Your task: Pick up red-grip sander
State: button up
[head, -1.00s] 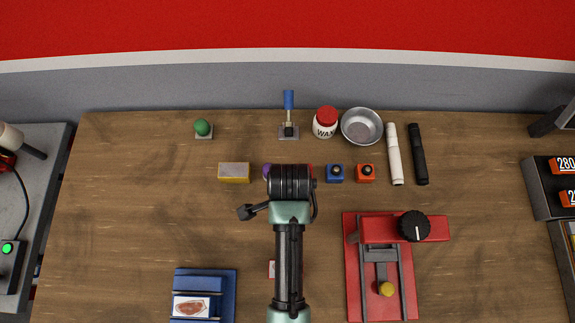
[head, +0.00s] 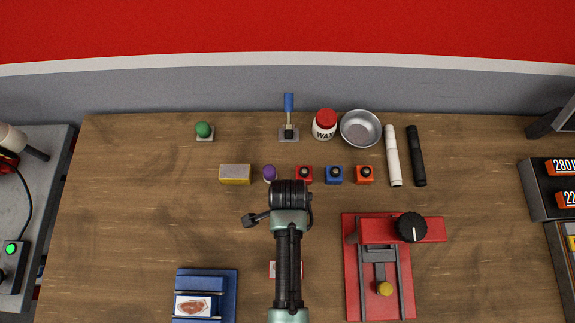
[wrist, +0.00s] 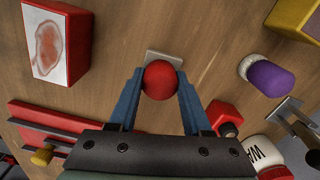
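The red-grip sander shows in the wrist view as a round red knob (wrist: 160,80) above a small grey square plate (wrist: 165,59) on the wooden bench. My gripper (wrist: 161,84) has its two blue fingers on either side of the knob, pointing down at it. The fingers look open, with the knob filling most of the gap; whether they touch it is hard to tell. In the head view my arm hides this sander and the fingertips.
Near the sander in the wrist view are a meat-picture box (wrist: 52,45), a purple-topped piece (wrist: 270,78) and a red block with a dark knob (wrist: 223,116). A red fixture (head: 352,280) stands right of my arm. Bare wood lies to the left (head: 130,220).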

grip_shut()
jog(key=shift+r, duration=0.1)
notch_tip(320, 180, up, 10)
jog(key=shift+f+b, duration=0.1)
jog(key=shift+b, duration=0.35)
